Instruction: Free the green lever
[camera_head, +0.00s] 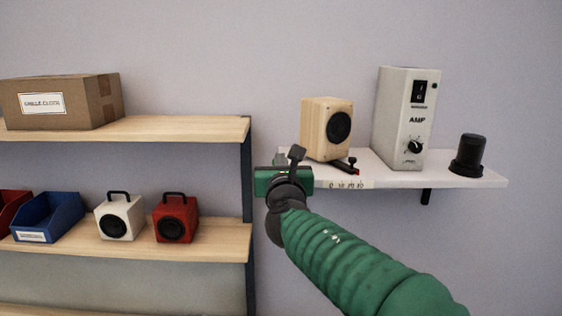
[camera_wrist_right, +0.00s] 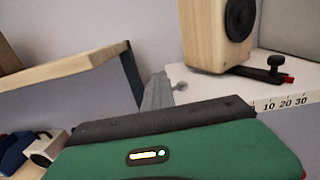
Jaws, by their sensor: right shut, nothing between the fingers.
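No green lever is plain to see in either view. A black bar with a knob and a red end (camera_head: 343,166) sticks out from under the wooden speaker (camera_head: 320,130) on the white wall shelf (camera_head: 465,180); the bar also shows in the right wrist view (camera_wrist_right: 258,72). My right gripper (camera_head: 281,156), with its green body, is at the shelf's left end, apart from the speaker. Its grey fingers (camera_wrist_right: 157,92) are shut and empty, mostly hidden behind its body in the head view. A small grey round piece (camera_wrist_right: 181,86) shows beside the fingers. My left gripper is out of view.
A numbered scale (camera_head: 347,184) runs along the shelf's front edge. A grey amp (camera_head: 402,120) and a black cylinder (camera_head: 468,155) stand to the right. The wooden rack at left holds a cardboard box (camera_head: 62,102), a blue bin (camera_head: 47,217), a white speaker (camera_head: 119,216) and a red speaker (camera_head: 176,218).

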